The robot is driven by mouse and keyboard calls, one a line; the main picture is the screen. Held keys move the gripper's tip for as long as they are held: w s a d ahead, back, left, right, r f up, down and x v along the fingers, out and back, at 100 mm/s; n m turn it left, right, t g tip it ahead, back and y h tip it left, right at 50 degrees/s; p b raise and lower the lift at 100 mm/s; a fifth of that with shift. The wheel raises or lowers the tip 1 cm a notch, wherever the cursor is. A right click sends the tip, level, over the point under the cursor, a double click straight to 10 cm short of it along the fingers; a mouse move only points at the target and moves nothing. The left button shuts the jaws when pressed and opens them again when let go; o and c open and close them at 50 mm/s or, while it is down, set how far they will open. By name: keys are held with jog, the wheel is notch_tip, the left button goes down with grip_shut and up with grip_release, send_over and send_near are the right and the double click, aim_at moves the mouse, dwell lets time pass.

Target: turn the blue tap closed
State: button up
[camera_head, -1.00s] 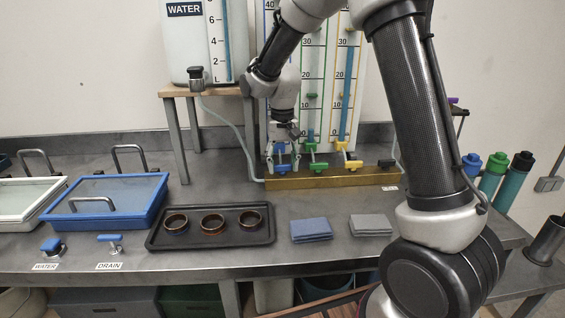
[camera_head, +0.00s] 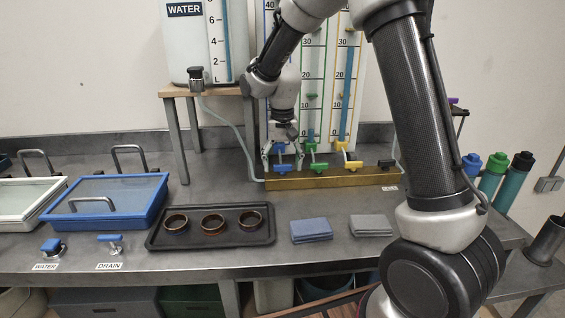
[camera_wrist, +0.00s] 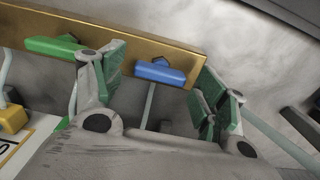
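The blue tap (camera_head: 282,167) is at the left end of a brass manifold bar (camera_head: 330,181) at the back of the bench. In the wrist view its blue handle (camera_wrist: 160,72) lies roughly along the bar, much like the green handle beside it. My gripper (camera_head: 283,155) points down at this tap. In the wrist view my gripper (camera_wrist: 165,85) is open, with one green-padded finger on each side of the blue handle. Gaps show between the handle and both pads, so I see no contact. My arm hides part of the blue gauge behind.
A green tap (camera_head: 317,166) stands close to the right, then a yellow tap (camera_head: 350,164) and a black one (camera_head: 387,164). A tray (camera_head: 153,243) with three round dishes and folded cloths (camera_head: 311,230) lie in front. Other blue-handled taps, WATER (camera_head: 51,244) and DRAIN (camera_head: 110,238), are front left.

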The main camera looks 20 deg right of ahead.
notch_tip(320, 180, up, 12)
dwell(0.6)
jog(key=s+d+r+t, duration=0.1)
jog(key=s+d, duration=0.4)
jog(key=s, duration=0.4)
jog(key=s+d+r+n+t, duration=0.1)
jog(key=s+d, duration=0.4)
jog(key=s, duration=0.5)
jog(key=s+d+r+n+t, duration=0.1)
jog(key=s+d, duration=0.4)
jog(key=s, duration=0.5)
jog(key=shift+r+t, duration=0.35)
jog(key=shift+t, duration=0.35)
